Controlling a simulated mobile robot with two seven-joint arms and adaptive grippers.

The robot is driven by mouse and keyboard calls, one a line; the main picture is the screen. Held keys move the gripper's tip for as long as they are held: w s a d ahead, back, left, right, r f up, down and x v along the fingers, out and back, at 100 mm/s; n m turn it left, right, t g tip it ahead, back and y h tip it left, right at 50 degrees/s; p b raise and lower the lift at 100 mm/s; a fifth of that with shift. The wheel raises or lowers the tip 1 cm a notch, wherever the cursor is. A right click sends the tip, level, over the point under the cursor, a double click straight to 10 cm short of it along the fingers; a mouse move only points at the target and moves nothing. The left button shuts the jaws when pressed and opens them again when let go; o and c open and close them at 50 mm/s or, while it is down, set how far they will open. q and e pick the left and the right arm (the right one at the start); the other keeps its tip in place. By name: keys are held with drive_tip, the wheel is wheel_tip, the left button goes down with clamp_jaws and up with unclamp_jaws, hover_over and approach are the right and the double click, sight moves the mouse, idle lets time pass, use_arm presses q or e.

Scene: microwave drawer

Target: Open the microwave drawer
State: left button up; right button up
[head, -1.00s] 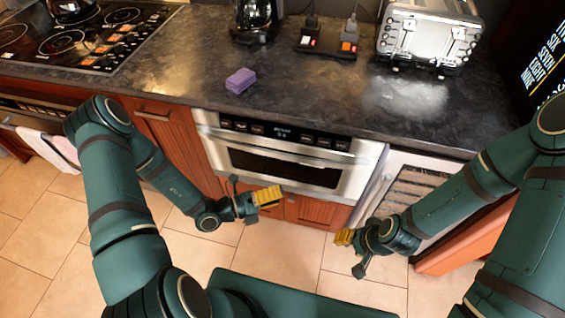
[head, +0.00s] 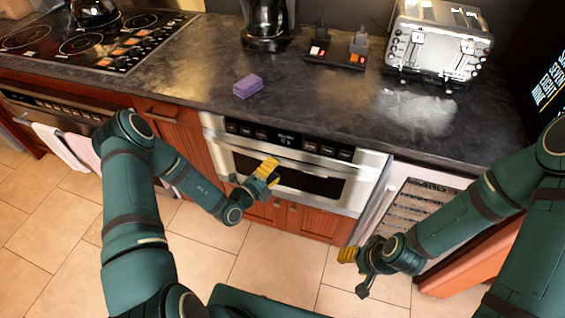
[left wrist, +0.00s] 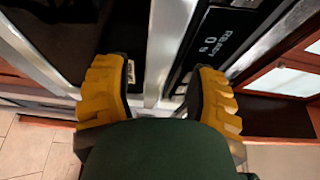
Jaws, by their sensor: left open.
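The microwave drawer (head: 325,188) is a stainless steel front with a dark window, built in under the counter. It looks shut. A black control strip (head: 288,140) runs along its top, and its lettered display also shows in the left wrist view (left wrist: 214,38). My left gripper (head: 268,170) is in front of the drawer's left half. In the left wrist view its yellow fingers (left wrist: 158,88) are apart, with a steel bar (left wrist: 168,45) of the front showing between them. I cannot tell whether they touch it. My right gripper (head: 347,256) is low, right of the drawer; its jaws are unclear.
Above is a dark counter (head: 200,85) with a purple sponge (head: 248,86), a coffee maker (head: 268,22) and a toaster (head: 440,40). A glass-fronted cooler (head: 412,203) stands right of the drawer. The tiled floor (head: 275,262) in front is clear.

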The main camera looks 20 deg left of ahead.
sight(281, 162)
use_arm(q)
drive_tip(key=shift+x, duration=2.2)
clamp_jaws()
